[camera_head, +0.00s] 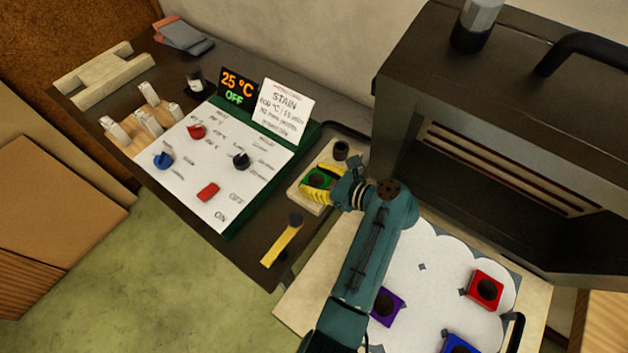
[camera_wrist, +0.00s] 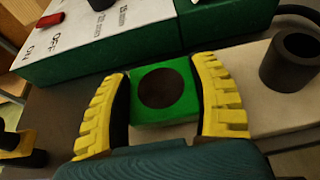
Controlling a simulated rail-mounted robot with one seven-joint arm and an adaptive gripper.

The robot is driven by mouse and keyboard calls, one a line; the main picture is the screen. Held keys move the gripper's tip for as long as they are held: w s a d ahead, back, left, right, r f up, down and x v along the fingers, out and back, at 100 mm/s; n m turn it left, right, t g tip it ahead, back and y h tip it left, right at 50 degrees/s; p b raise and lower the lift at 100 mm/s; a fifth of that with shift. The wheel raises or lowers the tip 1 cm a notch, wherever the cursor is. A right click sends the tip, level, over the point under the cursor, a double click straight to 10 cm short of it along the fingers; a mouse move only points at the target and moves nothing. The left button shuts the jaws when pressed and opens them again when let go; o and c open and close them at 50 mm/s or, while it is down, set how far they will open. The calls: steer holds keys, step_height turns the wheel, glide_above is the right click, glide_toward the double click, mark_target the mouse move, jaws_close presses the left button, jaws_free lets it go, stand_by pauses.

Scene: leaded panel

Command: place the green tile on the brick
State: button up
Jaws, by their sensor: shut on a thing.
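The green tile (camera_wrist: 146,112) has a dark round spot on top and sits between the two yellow fingers of my gripper (camera_wrist: 165,105) in the wrist view. The fingers are shut on its sides. In the head view my gripper (camera_head: 318,183) and the green tile (camera_head: 317,181) are over the pale brick (camera_head: 308,197) beside the control panel. The wrist view shows the pale brick (camera_wrist: 250,65) running under or just below the tile. I cannot tell whether the tile touches the brick.
A dark cylinder (camera_head: 341,150) stands at the brick's far end. The white control panel (camera_head: 215,160) is to the left. A yellow-handled tool (camera_head: 282,244) lies in front. Red (camera_head: 485,289), purple (camera_head: 386,306) and blue (camera_head: 461,345) tiles lie on the white panel at right, before the dark kiln (camera_head: 480,120).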

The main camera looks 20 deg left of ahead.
steer(key=shift+a+f, duration=0.15)
steer(key=shift+f, duration=0.1)
steer(key=o, duration=1.3)
steer(key=shift+c, duration=0.2)
steer(key=p+v, duration=0.3)
steer(key=v, duration=0.9)
